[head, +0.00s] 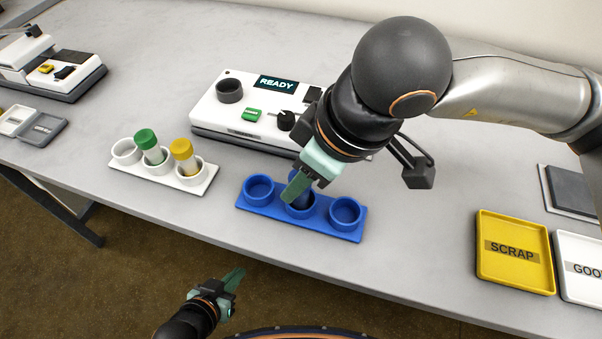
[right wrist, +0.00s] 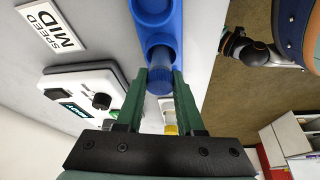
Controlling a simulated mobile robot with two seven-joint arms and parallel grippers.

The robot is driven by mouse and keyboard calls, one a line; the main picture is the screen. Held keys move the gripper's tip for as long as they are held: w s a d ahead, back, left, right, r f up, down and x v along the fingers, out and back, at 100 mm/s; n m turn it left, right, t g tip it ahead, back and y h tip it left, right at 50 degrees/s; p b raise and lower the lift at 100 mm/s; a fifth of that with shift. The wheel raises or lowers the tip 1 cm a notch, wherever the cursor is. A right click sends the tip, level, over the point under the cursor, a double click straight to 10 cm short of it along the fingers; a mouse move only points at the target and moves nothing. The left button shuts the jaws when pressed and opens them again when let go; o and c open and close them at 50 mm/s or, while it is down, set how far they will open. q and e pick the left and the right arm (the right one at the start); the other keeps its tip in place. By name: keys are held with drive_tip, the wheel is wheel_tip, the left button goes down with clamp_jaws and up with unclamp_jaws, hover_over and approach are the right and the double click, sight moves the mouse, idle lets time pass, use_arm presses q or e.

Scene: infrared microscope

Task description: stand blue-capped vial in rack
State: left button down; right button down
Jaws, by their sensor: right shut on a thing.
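The blue rack (head: 254,205) has three round cups in a row and lies near the table's front edge. My right gripper (head: 297,187) reaches down over its middle cup and is shut on the blue-capped vial. In the right wrist view, the vial's blue cap (right wrist: 159,82) shows between the two green fingers (right wrist: 162,88), against the blue rack (right wrist: 178,22). The fingers hide much of the vial, and I cannot tell how deep it sits in the cup. The outer cups look empty. My left gripper (head: 235,279) hangs in front of the table, away from the rack.
A white rack (head: 188,185) left of the blue one holds a green-capped vial (head: 148,144) and a yellow-capped vial (head: 184,154). The white instrument reading READY (head: 240,122) stands behind. A yellow SCRAP tray (head: 513,278) and a white tray (head: 580,252) lie at the right.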

drive_tip(key=c, duration=0.5)
unclamp_jaws()
drive_tip(key=shift+r+p, duration=0.25)
drive_tip(key=shift+p, duration=0.25)
drive_tip(key=p+v, duration=0.1)
drive_tip(key=v, duration=1)
drive_tip(key=shift+s+d+r, duration=0.1)
drive_tip(key=shift+d+r, duration=0.05)
drive_tip(key=shift+r, duration=0.2)
